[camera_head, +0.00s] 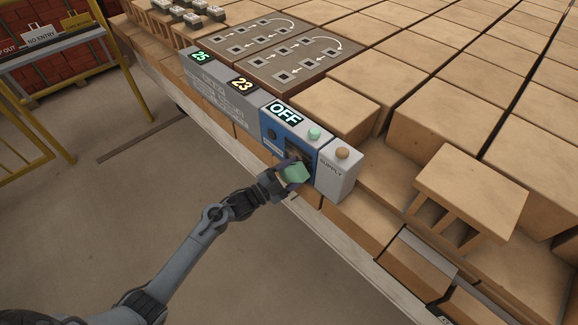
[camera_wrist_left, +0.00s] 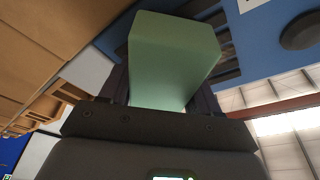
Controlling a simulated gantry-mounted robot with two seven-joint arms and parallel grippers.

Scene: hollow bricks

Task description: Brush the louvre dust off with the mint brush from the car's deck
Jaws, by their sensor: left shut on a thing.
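The mint brush (camera_head: 296,173) is a pale green block held in my left gripper (camera_head: 286,178), which is shut on it. The brush is at the front of the blue control box (camera_head: 271,133), over its dark louvre (camera_head: 295,153). In the left wrist view, the brush (camera_wrist_left: 172,55) fills the middle between the fingers, and the louvre's dark slats (camera_wrist_left: 226,55) show beside it on the blue panel. The brush hides part of the louvre, so I cannot tell whether it touches or how much dust is there. My right gripper is not in view.
The box has an OFF display (camera_head: 284,113); a mint cap (camera_head: 314,133) and a brown cap (camera_head: 342,153) sit on top nearby. Rows of hollow bricks (camera_head: 470,190) fill the deck on the right. A yellow railing (camera_head: 120,65) stands at left; the floor in front is open.

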